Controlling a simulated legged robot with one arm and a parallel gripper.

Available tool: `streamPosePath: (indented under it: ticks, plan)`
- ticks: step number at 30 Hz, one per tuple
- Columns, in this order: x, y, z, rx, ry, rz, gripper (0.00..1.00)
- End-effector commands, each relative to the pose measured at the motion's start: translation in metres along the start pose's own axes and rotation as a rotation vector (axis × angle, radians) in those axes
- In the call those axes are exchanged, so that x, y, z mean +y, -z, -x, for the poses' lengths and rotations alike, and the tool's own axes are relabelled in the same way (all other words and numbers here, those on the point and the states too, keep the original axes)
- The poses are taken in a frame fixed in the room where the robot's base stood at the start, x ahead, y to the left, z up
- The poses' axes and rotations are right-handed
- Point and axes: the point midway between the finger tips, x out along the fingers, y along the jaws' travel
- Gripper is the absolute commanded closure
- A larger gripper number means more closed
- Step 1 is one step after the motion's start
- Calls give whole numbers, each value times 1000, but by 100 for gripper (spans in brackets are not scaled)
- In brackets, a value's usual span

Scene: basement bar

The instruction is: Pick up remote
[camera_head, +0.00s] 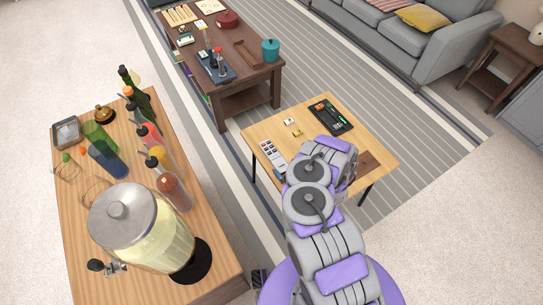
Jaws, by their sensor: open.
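A light grey remote (271,155) with dark buttons lies on the left part of the small wooden table (265,125). My grey and purple arm reaches over the front of this table. My gripper (341,153), at the arm's far end, is open and to the right of the remote, apart from it. Arm joints hide much of the gripper, and its fingertips cannot be made out. The remote's lower end is close to the arm in the picture.
A dark tray-like item (331,116) and small yellow and white objects (297,132) share the table. A drink dispenser (140,230) and several bottles crowd the wooden counter (80,225) at left. A dark coffee table (245,75) and grey sofa (400,35) stand behind.

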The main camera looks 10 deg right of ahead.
Motion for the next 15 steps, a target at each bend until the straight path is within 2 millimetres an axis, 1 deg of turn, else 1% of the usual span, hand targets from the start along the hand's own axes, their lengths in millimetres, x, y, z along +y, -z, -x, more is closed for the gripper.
streamPosePath:
  ticks: [1,3,8,15]
  plan:
    - [0,2,-7,-1,-2,1,8]
    - [1,1,-12,0,-1,0,8]
    - [1,0,-20,-1,0,-1,8]
    - [3,-1,-54,-3,-1,0,8]
